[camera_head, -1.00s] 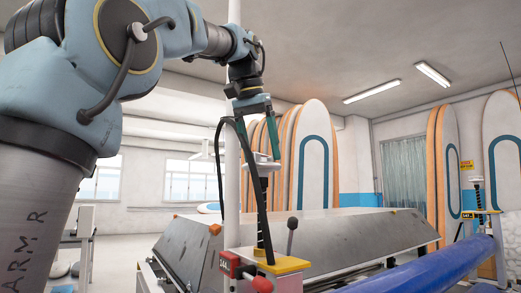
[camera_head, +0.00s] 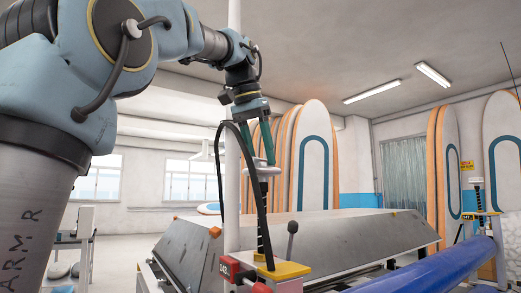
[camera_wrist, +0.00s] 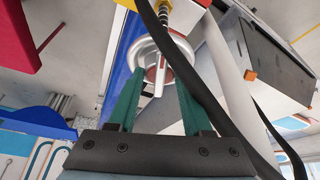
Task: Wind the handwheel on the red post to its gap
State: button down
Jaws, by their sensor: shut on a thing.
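The pale metal handwheel (camera_head: 267,171) sits on top of a dark threaded screw (camera_head: 263,238), which stands upright on a yellow plate (camera_head: 284,270). A red block (camera_head: 231,268) with a small number label is at the plate's left side. My gripper (camera_head: 263,162) points down from above with its green fingers shut on the handwheel. In the wrist view the silver wheel (camera_wrist: 143,48) lies between the fingertips of my gripper (camera_wrist: 157,68). A black hose passes in front of the screw and hides part of it. The gap under the plate cannot be made out.
A white upright pole (camera_head: 232,190) stands close left of the screw. A slanted grey metal bed (camera_head: 340,245) lies behind, with a blue roll (camera_head: 440,268) at the right. A second screw stand (camera_head: 478,195) is further right. Tall boards (camera_head: 313,150) lean at the back.

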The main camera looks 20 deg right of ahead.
jog(key=shift+m, duration=0.4)
jog(key=shift+r, duration=0.1)
jog(key=shift+c, duration=1.6)
grip_release()
jog(key=p+v, duration=0.2)
jog(key=v, duration=0.8)
jog(key=shift+a+r, duration=0.25)
jog(key=shift+r, duration=0.05)
